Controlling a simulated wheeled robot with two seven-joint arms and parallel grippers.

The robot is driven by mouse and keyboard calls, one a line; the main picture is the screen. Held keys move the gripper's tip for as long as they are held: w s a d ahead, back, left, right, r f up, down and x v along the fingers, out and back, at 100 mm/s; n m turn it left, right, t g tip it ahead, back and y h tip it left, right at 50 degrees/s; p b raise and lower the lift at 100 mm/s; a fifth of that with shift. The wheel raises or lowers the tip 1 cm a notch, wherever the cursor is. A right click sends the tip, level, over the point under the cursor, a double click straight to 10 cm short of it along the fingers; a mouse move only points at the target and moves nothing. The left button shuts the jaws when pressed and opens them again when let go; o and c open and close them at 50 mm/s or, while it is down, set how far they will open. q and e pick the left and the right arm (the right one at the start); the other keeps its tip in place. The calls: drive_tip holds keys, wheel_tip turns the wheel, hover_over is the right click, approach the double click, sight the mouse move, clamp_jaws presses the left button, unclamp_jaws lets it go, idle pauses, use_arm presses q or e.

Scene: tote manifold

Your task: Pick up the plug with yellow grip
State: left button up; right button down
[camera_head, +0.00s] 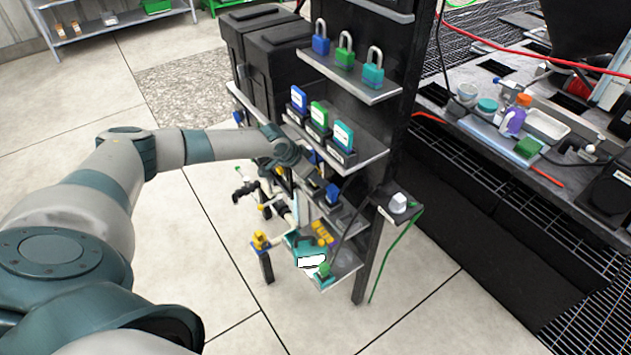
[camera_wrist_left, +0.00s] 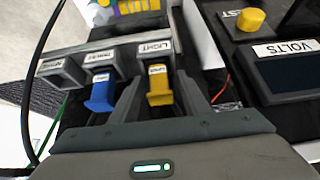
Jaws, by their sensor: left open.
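The plug with yellow grip (camera_wrist_left: 159,88) sits in a grey labelled holder on a shelf edge in the left wrist view. My left gripper (camera_wrist_left: 160,98) is open, with one dark finger on each side of the yellow grip. I cannot tell whether either finger touches it. A plug with blue grip (camera_wrist_left: 102,93) sits in the neighbouring holder to the left, just outside the left finger. In the head view my left gripper (camera_head: 312,184) is at the rack's lower shelf, beside the blue grip (camera_head: 332,193); I cannot make out the yellow grip there. My right gripper is not in view.
A third labelled holder (camera_wrist_left: 62,73) stands left of the blue plug. A meter marked VOLTS (camera_wrist_left: 290,72) and a yellow knob (camera_wrist_left: 251,19) are close on the right. A black cable hangs at the left. Shelves with padlocks (camera_head: 344,52) rise above; valves and pipes (camera_head: 262,240) are below.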

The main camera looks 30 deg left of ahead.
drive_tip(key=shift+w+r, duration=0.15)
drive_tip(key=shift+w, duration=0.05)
use_arm(q)
clamp_jaws()
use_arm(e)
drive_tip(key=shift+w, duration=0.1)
use_arm(q)
drive_tip(key=shift+r, duration=0.1)
